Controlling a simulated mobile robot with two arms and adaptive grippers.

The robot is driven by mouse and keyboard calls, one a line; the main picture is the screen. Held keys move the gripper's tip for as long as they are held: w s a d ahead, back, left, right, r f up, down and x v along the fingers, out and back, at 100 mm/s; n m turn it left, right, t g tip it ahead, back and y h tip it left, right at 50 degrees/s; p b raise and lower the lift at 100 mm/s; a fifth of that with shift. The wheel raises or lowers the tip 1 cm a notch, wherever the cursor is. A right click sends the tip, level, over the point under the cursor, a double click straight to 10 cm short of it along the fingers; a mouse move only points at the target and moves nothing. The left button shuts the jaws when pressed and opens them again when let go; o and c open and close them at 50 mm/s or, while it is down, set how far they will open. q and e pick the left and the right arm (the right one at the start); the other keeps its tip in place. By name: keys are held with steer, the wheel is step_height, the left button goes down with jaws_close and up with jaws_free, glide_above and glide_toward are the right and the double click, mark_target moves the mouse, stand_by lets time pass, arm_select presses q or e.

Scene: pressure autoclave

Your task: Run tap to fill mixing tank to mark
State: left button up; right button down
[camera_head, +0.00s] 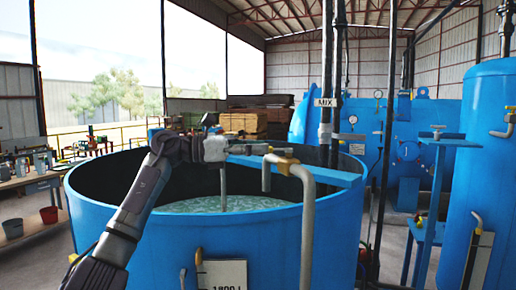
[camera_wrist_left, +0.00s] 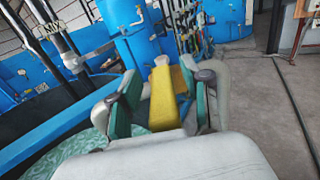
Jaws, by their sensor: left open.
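The blue mixing tank (camera_head: 130,215) fills the middle of the head view, with pale greenish liquid (camera_head: 240,203) inside below the rim. A grey tap pipe (camera_head: 307,225) rises outside the near wall and bends over the rim, with a brass-coloured part (camera_head: 281,160) at its top. My left gripper (camera_head: 262,149) is above the tank, beside that part. In the left wrist view my left gripper (camera_wrist_left: 165,100) is open, its fingers on both sides of a yellow handle (camera_wrist_left: 163,98); I cannot tell whether they touch it. The fill mark is not discernible. My right gripper is out of view.
A blue crossbar (camera_head: 310,174) spans the tank, and dark vertical pipes with a MIX sign (camera_head: 326,102) stand behind. A grey rod (camera_head: 223,188) reaches down to the liquid. A blue vessel (camera_head: 485,150) stands at right. A workbench (camera_head: 28,180) is at far left.

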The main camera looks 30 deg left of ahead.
arm_select(q)
steer(key=v, duration=1.1)
steer(key=shift+s+a, duration=0.2)
steer(key=shift+a, duration=0.1)
stand_by(0.6)
